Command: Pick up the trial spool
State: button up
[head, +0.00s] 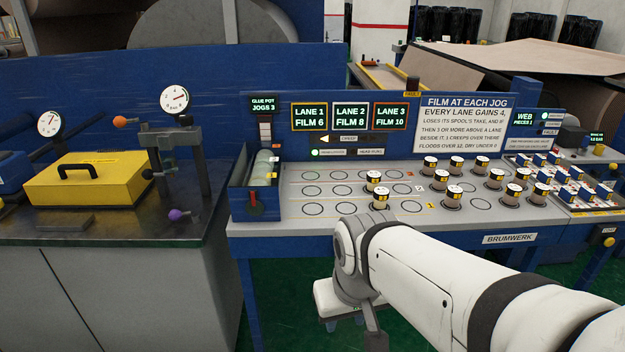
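Several small spools with white tops and yellow-and-black bands stand upright on the ringed grey deck. One is at the left front (380,199), one just behind it (373,178), and others form a group on the right (497,179). I cannot tell which is the trial spool; no label marking it is legible. My arm reaches in from the lower right, and its wrist hangs in front of the deck's front edge. My gripper (372,338) shows only in part at the bottom edge, below the deck edge and apart from the spools. Its fingertips are not clear.
A sign (464,122) and lane displays (350,116) rise behind. A slotted blue holder (254,183) stands at the deck's left end. The left bench carries a yellow box (88,180) and gauge stand. Several deck rings are empty.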

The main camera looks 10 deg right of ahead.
aim_at(380, 194)
jog(key=u, duration=1.95)
jog(key=k, duration=1.6)
jog(key=z, duration=1.7)
jog(key=i, duration=1.7)
jog(key=z, duration=0.05)
